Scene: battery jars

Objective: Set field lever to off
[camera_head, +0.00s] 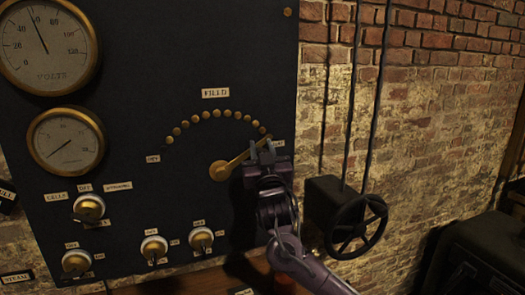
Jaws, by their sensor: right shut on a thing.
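The brass field lever (234,162) is on the dark panel (180,60) in the head view, below the "FIELD" label (216,93). It pivots on a round brass hub at its lower left and points up and right, toward the right end of an arc of brass studs (220,114). An "OFF" label (153,159) is at the arc's left end. My right gripper (262,150) is shut on the lever near its outer end and hides part of it. The label at the arc's right end is partly covered. My left gripper is not in view.
Two round gauges (66,140) are at the panel's left. Several brass knobs (89,208) sit along its lower part. A black handwheel (357,226) on a dark box is close to the right of my right arm. A brick wall is behind.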

